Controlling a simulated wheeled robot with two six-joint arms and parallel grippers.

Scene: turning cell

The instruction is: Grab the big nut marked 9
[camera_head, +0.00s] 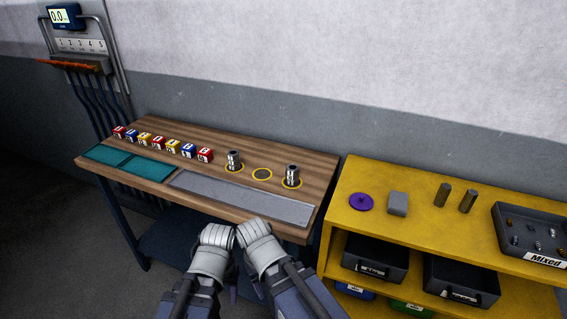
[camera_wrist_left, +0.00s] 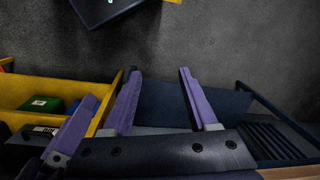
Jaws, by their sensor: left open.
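No nut with a readable 9 shows in either view. Several small metal parts (camera_head: 537,236) lie in the tray labelled "Mixed" (camera_head: 550,260) at the right, too small to identify. My left gripper (camera_head: 217,235) is in front of the wooden table's near edge, well away from that tray. In the left wrist view its two purple fingers (camera_wrist_left: 160,85) are spread apart with nothing between them. My right gripper (camera_head: 254,233) is close beside it on the right; its fingers are hidden in the head view.
The wooden table (camera_head: 240,150) holds lettered blocks (camera_head: 158,143), two metal cylinders (camera_head: 234,160) on yellow rings, teal mats (camera_head: 148,167) and a grey strip (camera_head: 240,198). The yellow shelf (camera_head: 420,215) carries a purple disc (camera_head: 361,202), a grey block (camera_head: 398,204) and two pins (camera_head: 443,195), with dark bins (camera_head: 375,260) below.

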